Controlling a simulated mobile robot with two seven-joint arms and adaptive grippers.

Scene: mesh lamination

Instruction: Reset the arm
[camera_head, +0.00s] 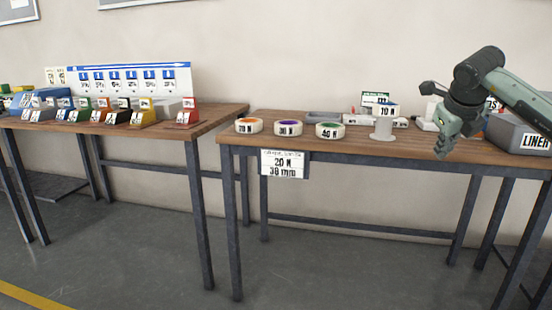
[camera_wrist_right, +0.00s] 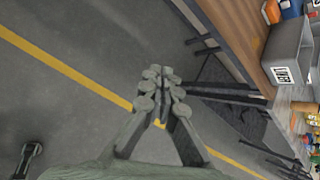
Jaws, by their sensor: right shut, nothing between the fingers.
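My right gripper (camera_head: 443,148) hangs at the front edge of the right table (camera_head: 350,143), on its right side, with the arm coming in from the right. In the right wrist view my right gripper (camera_wrist_right: 160,80) is shut with its fingers together and nothing between them, over open floor. My left gripper is not in the head view. In the right wrist view a dark piece at the lower left (camera_wrist_right: 28,158) is too unclear to name.
The left table (camera_head: 165,130) holds several coloured bins. The floor in front is clear.

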